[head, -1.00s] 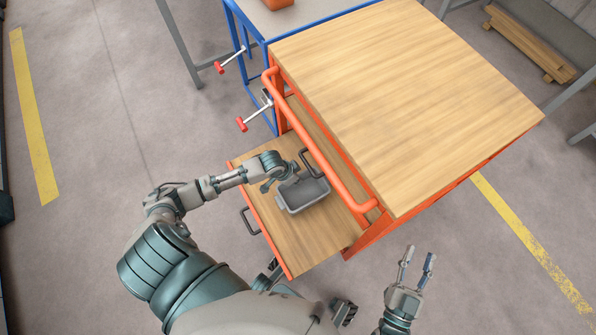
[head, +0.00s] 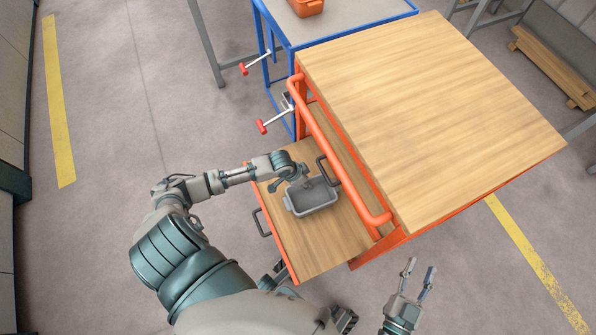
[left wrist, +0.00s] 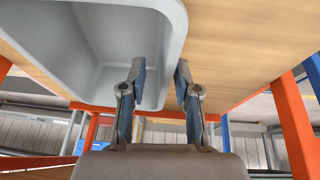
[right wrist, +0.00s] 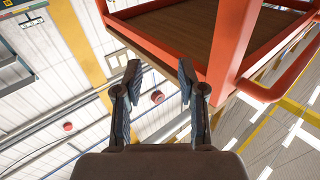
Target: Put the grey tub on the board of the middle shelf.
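The grey tub (head: 313,200) is upright with its open top showing, over the pulled-out wooden board (head: 310,251) of the orange-framed cart. I cannot tell whether it rests on the board or hangs just above it. My left gripper (head: 303,180) is at the tub's upper-left rim. In the left wrist view the tub (left wrist: 112,45) lies at the upper left. The left gripper (left wrist: 161,72) is open, one finger over the tub's inside and the other beyond its rim. My right gripper (head: 423,270) is open and empty beside the cart; it also shows in the right wrist view (right wrist: 158,72).
The cart's wooden top (head: 430,110) and orange rail (head: 335,150) overhang the board's right side. Dark handles (head: 262,222) stand at the board. A blue-framed table (head: 350,25) with an orange bin (head: 306,7) stands behind. The floor at left is clear.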

